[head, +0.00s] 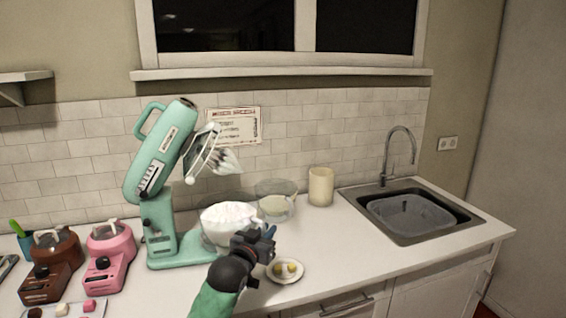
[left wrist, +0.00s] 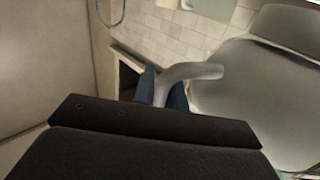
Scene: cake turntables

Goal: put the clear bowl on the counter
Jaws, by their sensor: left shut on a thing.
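A pale bowl (head: 222,236) heaped with white cream (head: 230,214) sits at the green stand mixer (head: 158,170), whose head is tilted up. My left gripper (head: 268,240) is at the bowl's right side. In the left wrist view, my left gripper (left wrist: 161,88) has its blue fingers around a pale curved handle (left wrist: 192,73) that joins a greyish, see-through-looking bowl (left wrist: 255,95). It is shut on this handle. A separate clear glass container (head: 276,190) stands behind on the counter (head: 340,235). My right gripper is not in view.
A small plate (head: 286,279) with yellow items lies just right of my gripper. A cream-coloured canister (head: 321,186) stands at the back. A sink (head: 405,232) holding a clear tub is on the right. Bare counter lies between plate and sink. Brown and pink small mixers (head: 110,255) stand left.

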